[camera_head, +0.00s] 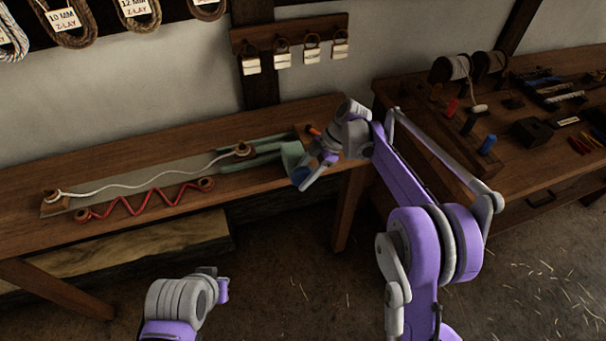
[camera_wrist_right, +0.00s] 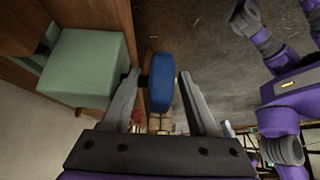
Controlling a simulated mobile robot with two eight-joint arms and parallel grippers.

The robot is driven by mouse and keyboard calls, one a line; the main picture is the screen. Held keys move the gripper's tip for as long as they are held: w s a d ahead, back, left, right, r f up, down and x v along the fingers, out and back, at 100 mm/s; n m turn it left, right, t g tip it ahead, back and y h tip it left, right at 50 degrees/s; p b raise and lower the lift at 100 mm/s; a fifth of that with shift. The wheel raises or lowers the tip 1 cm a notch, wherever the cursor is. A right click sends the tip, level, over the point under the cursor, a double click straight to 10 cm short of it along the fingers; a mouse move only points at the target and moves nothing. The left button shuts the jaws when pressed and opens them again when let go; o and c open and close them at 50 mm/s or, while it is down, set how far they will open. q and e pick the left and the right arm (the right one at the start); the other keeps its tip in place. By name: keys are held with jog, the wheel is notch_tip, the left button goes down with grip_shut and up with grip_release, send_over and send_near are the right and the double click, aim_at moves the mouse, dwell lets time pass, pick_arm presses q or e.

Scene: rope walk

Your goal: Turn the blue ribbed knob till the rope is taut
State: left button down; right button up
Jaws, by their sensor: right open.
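The blue knob (camera_head: 301,174) sits at the right end of the green housing (camera_head: 293,155), partly hidden by my right gripper (camera_head: 311,176) in the head view. In the right wrist view the knob (camera_wrist_right: 161,82) stands between the two open fingers of my right gripper (camera_wrist_right: 160,84), with a gap at the right finger. The green housing (camera_wrist_right: 84,68) is left of it. The white rope (camera_head: 140,185) runs in loose waves along the bench between two wooden spools. My left gripper (camera_head: 223,290) is low at the front, away from the bench; its fingers are not clear.
A red zigzag cord (camera_head: 145,200) lies in front of the rope on the bench (camera_head: 60,235). An orange-tipped item (camera_head: 313,130) is behind the housing. A second table (camera_head: 420,112) with spools, colored pegs and tools stands right. Open floor lies in front.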

aim_at(303, 168)
jog(key=v, duration=1.1)
jog(key=shift+p, duration=0.35)
jog(key=a+h, duration=0.2)
jog(key=s+a+t+h, duration=0.1)
jog(key=s+a+h, duration=0.1)
jog(key=a+h, duration=0.1)
jog(key=shift+a+r+h+b, duration=0.25)
jog(key=shift+a+h+b, duration=0.05)
jog(key=shift+b, duration=0.1)
jog(key=shift+a+r+t+h, duration=0.3)
jog(key=shift+r+t+h, duration=0.05)
jog(key=shift+t+h, duration=0.25)
jog(key=shift+d+f, duration=0.1)
jog(key=shift+f, duration=0.3)
notch_tip(303, 168, down, 10)
jog(key=shift+r+b, duration=0.1)
jog(key=shift+b, duration=0.4)
grip_shut()
